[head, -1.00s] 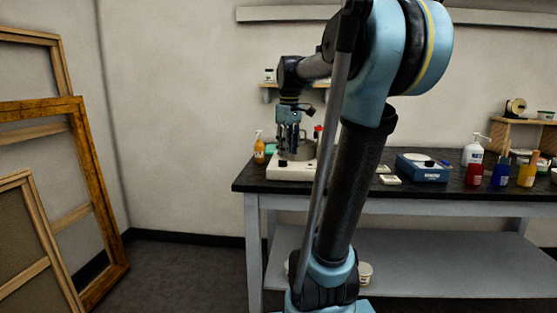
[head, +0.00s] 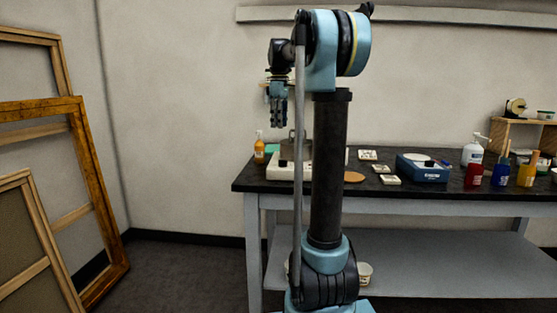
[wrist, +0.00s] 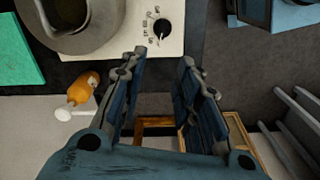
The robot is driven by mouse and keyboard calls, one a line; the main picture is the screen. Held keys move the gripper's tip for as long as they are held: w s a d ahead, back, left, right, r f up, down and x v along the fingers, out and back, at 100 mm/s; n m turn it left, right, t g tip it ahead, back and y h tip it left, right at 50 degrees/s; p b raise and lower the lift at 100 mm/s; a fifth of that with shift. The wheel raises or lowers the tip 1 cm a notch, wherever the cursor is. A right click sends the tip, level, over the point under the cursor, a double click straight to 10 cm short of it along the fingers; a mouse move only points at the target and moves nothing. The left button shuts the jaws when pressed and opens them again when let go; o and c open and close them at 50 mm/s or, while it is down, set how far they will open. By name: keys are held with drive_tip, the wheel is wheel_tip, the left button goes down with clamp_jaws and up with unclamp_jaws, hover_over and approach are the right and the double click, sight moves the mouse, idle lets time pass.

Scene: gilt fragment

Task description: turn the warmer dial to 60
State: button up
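The warmer (head: 279,173) has a white base and stands at the left end of the dark bench; my arm hides part of it in the head view. Its round vessel (wrist: 95,30) and its black dial (wrist: 161,26) show at the top of the wrist view. The dial has small printed marks around it, too small to read surely, and its exact setting is unclear. My gripper (head: 278,118) hangs above the warmer, clear of it. In the wrist view my gripper (wrist: 157,82) has its two fingers spread, with nothing between them and the dial beyond the tips.
An orange pump bottle (wrist: 85,88) stands beside the warmer, near a green block (wrist: 15,55). A blue scale (head: 422,168), a white pump bottle (head: 473,152) and several colored jars stand to the right. Wooden frames (head: 95,200) lean at the left wall.

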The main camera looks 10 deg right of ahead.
sight(283, 163)
wheel_tip(283, 163, down, 15)
drive_tip(key=shift+f, duration=0.15)
idle(0.4)
drive_tip(key=shift+c, duration=0.2)
clamp_jaws()
